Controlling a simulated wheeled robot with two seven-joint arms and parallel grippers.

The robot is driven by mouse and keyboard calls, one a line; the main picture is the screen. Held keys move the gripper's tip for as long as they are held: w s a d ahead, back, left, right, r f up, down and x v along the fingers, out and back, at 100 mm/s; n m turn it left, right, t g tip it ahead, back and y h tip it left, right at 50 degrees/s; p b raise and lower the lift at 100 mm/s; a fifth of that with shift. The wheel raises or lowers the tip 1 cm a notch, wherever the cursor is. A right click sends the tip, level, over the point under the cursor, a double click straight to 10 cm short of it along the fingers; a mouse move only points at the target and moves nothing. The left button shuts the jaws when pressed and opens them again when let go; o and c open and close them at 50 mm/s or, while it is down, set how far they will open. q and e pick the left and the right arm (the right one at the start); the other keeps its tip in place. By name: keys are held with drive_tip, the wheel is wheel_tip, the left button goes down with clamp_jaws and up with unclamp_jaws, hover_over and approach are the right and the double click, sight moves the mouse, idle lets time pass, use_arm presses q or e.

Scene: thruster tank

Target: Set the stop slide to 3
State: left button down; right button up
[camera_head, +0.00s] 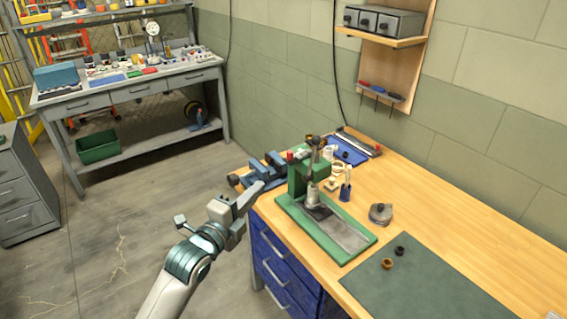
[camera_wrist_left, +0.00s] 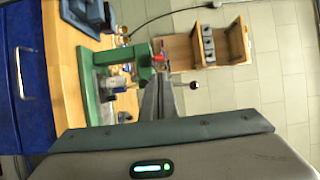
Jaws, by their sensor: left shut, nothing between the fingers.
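A green bench press (camera_head: 298,177) stands on a green base plate (camera_head: 350,240) at the near left part of the wooden workbench. In the left wrist view the press (camera_wrist_left: 88,95) appears turned on its side, partly hidden behind my fingers. A red part (camera_head: 291,157) shows at the press's top left. I cannot make out a stop slide or its numbers. My left gripper (camera_head: 258,187) is shut and empty, at the left side of the press near the bench edge. Its fingers (camera_wrist_left: 158,92) overlap the press in the wrist view; I cannot tell whether they touch. My right gripper is not in view.
A blue vise (camera_head: 268,168) sits at the bench's left corner, close behind my left gripper. The bench's right side is clear.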

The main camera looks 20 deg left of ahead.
use_arm(q)
drive_tip(key=p, duration=0.5)
approach(288, 156)
drive_tip(key=x, duration=0.4)
drive_tip(key=shift+w+d+r, duration=0.15)
drive_tip(key=shift+w, duration=0.1)
drive_tip(key=shift+p+x, duration=0.45)
drive_tip(key=shift+x, duration=0.35)
drive_tip(key=shift+w, duration=0.15)
drive_tip(key=shift+w, duration=0.1)
